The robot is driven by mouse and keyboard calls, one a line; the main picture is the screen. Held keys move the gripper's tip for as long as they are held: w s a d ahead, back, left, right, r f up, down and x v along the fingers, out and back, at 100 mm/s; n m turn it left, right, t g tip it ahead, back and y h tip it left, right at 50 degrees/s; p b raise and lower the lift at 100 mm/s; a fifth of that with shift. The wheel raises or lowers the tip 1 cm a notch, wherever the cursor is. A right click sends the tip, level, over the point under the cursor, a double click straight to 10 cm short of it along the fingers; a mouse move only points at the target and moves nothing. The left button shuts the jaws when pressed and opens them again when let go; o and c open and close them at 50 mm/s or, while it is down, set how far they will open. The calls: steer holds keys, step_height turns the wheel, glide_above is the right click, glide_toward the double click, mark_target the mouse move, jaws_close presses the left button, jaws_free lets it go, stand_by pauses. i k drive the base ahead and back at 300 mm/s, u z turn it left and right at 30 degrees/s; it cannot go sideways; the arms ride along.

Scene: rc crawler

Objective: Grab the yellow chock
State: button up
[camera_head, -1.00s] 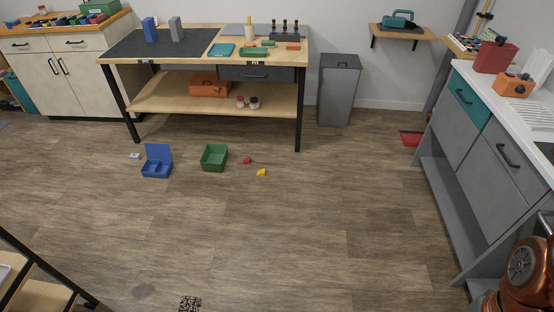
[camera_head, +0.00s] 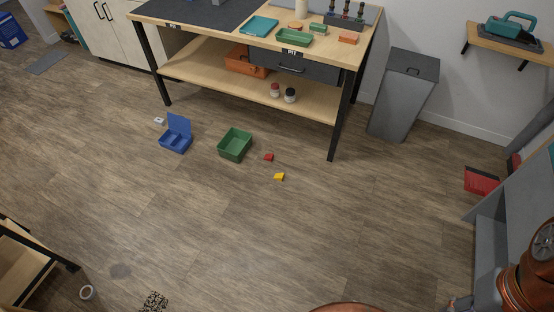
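The yellow chock (camera_head: 280,177) is a small yellow block lying on the wooden floor near the middle of the head view. A small red block (camera_head: 268,157) lies just behind it and a little to the left. Nothing touches the chock. Orange-brown parts of my arm show at the bottom right and bottom edge. My gripper is not visible in the frame.
A green open bin (camera_head: 235,145) and an open blue box (camera_head: 175,137) sit left of the chock. A workbench (camera_head: 262,95) stands behind, a grey trash bin (camera_head: 403,95) to its right. A grey cabinet (camera_head: 515,210) is at right. Floor in front is clear.

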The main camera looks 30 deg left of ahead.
mark_target(280, 175)
steer(key=u, duration=0.65)
steer(key=i, duration=1.1)
steer(key=u, duration=1.7)
steer(key=i, duration=0.6)
steer(key=u, duration=0.4)
